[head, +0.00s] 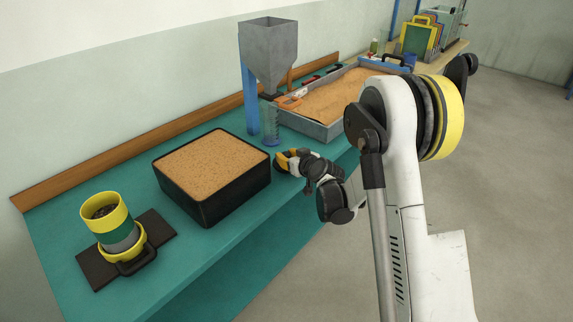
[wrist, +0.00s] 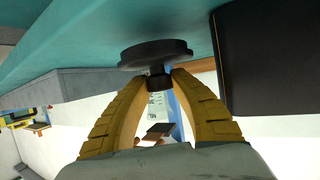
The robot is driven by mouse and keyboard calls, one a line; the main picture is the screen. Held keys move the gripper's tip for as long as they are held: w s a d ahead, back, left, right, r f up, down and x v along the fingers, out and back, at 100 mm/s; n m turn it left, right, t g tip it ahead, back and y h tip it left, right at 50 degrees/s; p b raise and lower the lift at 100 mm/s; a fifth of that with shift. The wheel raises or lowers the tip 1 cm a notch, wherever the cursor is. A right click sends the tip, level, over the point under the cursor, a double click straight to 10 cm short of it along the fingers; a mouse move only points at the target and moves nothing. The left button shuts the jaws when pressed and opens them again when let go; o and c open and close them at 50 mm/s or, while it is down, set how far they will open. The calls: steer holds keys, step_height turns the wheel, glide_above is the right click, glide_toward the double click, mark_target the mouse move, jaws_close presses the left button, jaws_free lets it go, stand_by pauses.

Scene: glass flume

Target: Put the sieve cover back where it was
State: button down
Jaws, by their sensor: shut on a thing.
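My gripper (head: 290,159) is at the front edge of the teal bench, just right of the black sand box. In the wrist view, my gripper's yellow fingers (wrist: 159,76) are shut on the small knob of a dark round disc, the sieve cover (wrist: 155,52). The cover lies close to the teal surface; I cannot tell whether it touches. In the head view the cover is not clearly visible. The sieve stack (head: 113,222), yellow, green and grey, stands at the left end of the bench with its top open and dark grains inside.
A black box (head: 238,192) of brown sand stands between my gripper and the sieve stack. A dark mat (head: 98,271) lies under the stack. A grey hopper (head: 268,52) on a blue post and a sand tray (head: 318,128) stand behind.

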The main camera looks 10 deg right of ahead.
step_height(320, 180, down, 3)
steer(key=shift+r+b, duration=0.2)
steer(key=shift+b, duration=0.2)
steer(key=shift+r, duration=0.2)
steer(key=c, duration=1.2)
jaws_free()
steer(key=shift+f, duration=0.2)
